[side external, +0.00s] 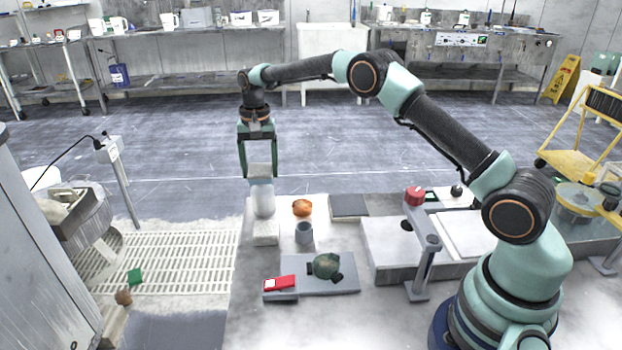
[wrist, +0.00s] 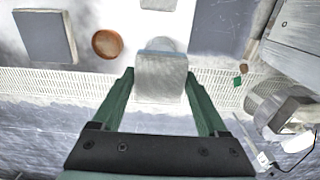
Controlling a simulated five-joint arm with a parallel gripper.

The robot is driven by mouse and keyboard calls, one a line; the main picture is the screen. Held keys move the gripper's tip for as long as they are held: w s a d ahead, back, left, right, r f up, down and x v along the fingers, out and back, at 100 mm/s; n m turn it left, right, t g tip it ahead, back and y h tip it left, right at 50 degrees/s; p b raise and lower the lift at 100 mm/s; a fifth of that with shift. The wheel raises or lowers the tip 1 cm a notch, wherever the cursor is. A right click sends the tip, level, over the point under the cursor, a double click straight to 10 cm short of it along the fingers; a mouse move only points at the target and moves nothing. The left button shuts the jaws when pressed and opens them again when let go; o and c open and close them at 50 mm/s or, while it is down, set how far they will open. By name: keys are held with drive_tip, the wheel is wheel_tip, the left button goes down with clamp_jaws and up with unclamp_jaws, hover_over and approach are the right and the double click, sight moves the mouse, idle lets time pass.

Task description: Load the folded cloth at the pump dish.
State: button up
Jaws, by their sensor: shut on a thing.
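My gripper (side external: 260,174) is shut on the pale folded cloth (side external: 260,170), which hangs between the two green fingers. In the wrist view the cloth (wrist: 161,78) is a light grey square between the fingers. The pump dish (side external: 263,200), a tall whitish cylinder, stands upright on the bench directly below the cloth. The cloth overlaps its top in the side view, so I cannot tell whether they touch. In the wrist view only a greyish rim of the dish (wrist: 161,44) shows past the cloth; the rest of its top is hidden.
A white block (side external: 265,233) is in front of the dish. An orange-brown bowl (side external: 302,207), a grey cup (side external: 304,233) and a dark flat pad (side external: 349,206) stand to the right. A grey plate (side external: 318,288) holds a red box (side external: 280,284) and a green round object (side external: 326,266).

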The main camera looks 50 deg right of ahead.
sight(260, 168)
idle(0.4)
drive_tip(key=shift+r, duration=3.5)
